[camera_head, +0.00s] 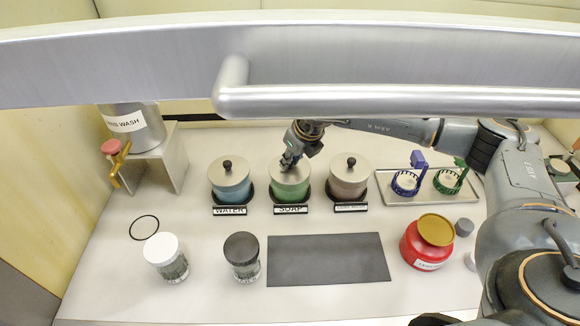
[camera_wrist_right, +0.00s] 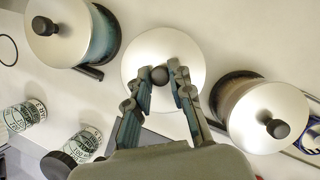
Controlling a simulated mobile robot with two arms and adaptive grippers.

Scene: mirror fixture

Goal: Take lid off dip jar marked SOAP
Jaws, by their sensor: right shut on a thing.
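The jar marked SOAP (camera_head: 289,194) is green and stands in the middle of a row of three lidded jars. Its round pale metal lid (camera_head: 303,177) sits level on top in the head view, and its disc fills the centre of the right wrist view (camera_wrist_right: 160,42). My right gripper (camera_head: 289,160) reaches it from above and behind. Its fingers (camera_wrist_right: 162,77) are shut on the lid's dark knob (camera_wrist_right: 159,75). The lid hides the jar's body in the wrist view. I cannot tell whether any gap exists under the lid. My left gripper is not in view.
The blue WATER jar (camera_head: 230,190) stands close left and a brownish jar (camera_head: 348,187) close right, both lidded. A tray (camera_head: 408,197) with two coloured holders lies farther right. A dark mat (camera_head: 328,260), a red jar (camera_head: 420,250) and a metal bar (camera_head: 400,101) also show.

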